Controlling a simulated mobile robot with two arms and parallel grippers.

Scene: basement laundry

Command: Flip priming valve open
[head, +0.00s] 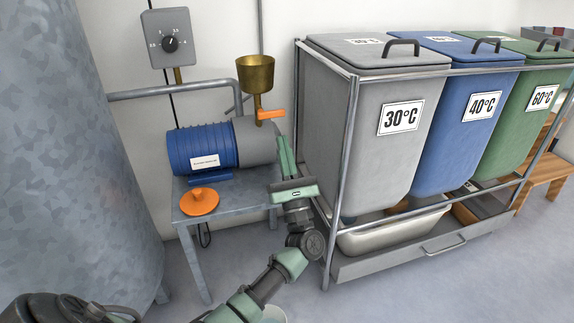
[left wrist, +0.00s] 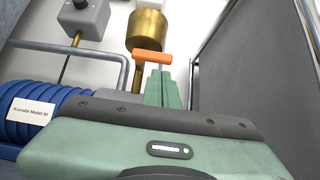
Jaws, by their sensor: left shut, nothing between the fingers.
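The priming valve's orange handle (head: 270,114) sits below a brass funnel (head: 255,74), on the pipe above the grey end of a blue pump (head: 203,148). The handle lies roughly level, crosswise to the pipe. In the left wrist view the orange handle (left wrist: 152,57) is just beyond the fingertips, under the brass funnel (left wrist: 147,30). My left gripper (head: 281,140) is shut and empty, pointing up just below and right of the handle.
The pump stands on a grey metal table (head: 240,204) with an orange round cap (head: 199,201). A dial box (head: 169,38) hangs on the wall. A large metal tank (head: 70,130) is at left. A metal rack (head: 350,150) with grey, blue and green bins stands close right of the gripper.

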